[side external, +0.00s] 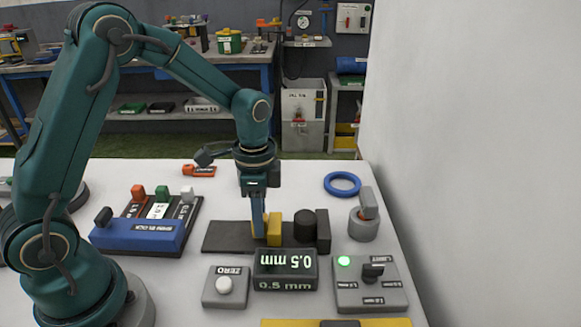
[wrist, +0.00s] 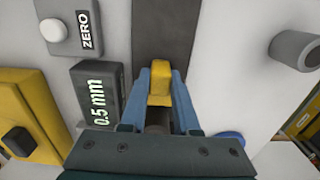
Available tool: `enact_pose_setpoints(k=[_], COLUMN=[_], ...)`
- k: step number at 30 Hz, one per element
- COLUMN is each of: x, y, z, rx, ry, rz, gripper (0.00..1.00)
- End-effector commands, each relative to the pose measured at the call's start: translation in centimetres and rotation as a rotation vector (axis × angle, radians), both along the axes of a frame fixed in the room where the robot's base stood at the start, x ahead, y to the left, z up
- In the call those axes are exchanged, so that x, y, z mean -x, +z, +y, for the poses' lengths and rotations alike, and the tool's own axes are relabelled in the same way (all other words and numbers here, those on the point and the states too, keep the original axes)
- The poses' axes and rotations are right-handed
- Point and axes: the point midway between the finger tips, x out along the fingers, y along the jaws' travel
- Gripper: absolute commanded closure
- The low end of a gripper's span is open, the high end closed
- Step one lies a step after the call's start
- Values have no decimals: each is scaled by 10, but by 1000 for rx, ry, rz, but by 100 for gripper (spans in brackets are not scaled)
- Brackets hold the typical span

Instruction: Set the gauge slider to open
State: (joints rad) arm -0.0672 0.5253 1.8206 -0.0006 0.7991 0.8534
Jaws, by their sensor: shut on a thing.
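The gauge slider is a yellow block (side external: 274,228) on a dark flat rail (side external: 225,238) in the side view. In the wrist view the yellow block (wrist: 160,82) sits between the two blue fingers of my gripper (wrist: 160,90). My gripper (side external: 259,228) points down over the rail and is shut on the yellow slider. A dark cylinder (side external: 303,224) and a dark upright block (side external: 323,230) stand just right of the slider. The gauge display (side external: 285,265) in front reads 0.5 mm.
A ZERO box (side external: 226,287) with a white button stands front left of the display. A grey box (side external: 370,285) with a knob and lit green lamp is at right. A wall borders the right.

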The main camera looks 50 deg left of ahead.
Motion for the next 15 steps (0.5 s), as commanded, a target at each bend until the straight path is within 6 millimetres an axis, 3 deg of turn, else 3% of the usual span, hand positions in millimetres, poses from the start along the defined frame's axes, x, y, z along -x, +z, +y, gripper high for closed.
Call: enact_pose_setpoints(k=[7, 15], x=[31, 45], y=[2, 1], z=[34, 46], rx=[0, -2], ry=[8, 2], rz=[-7, -6], gripper=[100, 100])
